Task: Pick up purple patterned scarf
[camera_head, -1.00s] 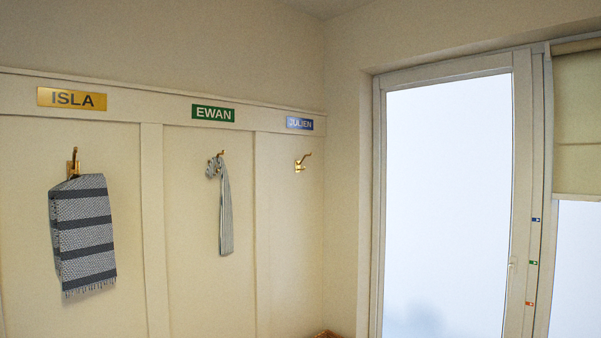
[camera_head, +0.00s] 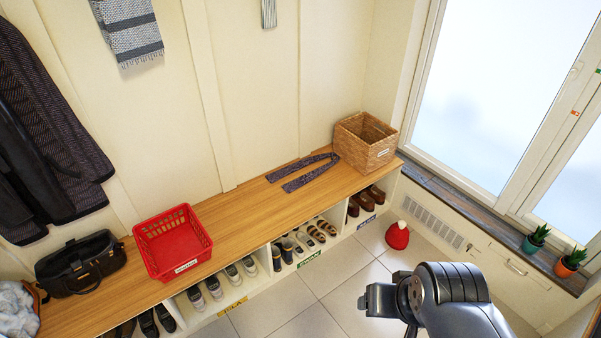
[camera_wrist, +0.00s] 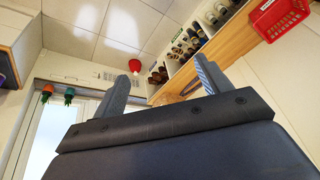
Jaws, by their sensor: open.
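The purple patterned scarf (camera_head: 304,173) lies folded in a narrow V on the wooden bench top, between the red basket and the wicker basket. In the wrist view the scarf (camera_wrist: 190,87) shows as a small dark strip on the bench, partly hidden behind a finger. My gripper (camera_wrist: 164,80) is open and empty, its two fingers well apart in the wrist view. In the head view my gripper (camera_head: 376,300) is at the lower right, above the floor in front of the bench and well apart from the scarf.
A red basket (camera_head: 172,242) and a black bag (camera_head: 80,265) stand on the bench (camera_head: 238,220) to the left. A wicker basket (camera_head: 365,141) stands at its right end. Shoes fill cubbies below. A red hat (camera_head: 397,236) lies on the tiled floor. Potted plants (camera_head: 571,262) stand on the sill.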

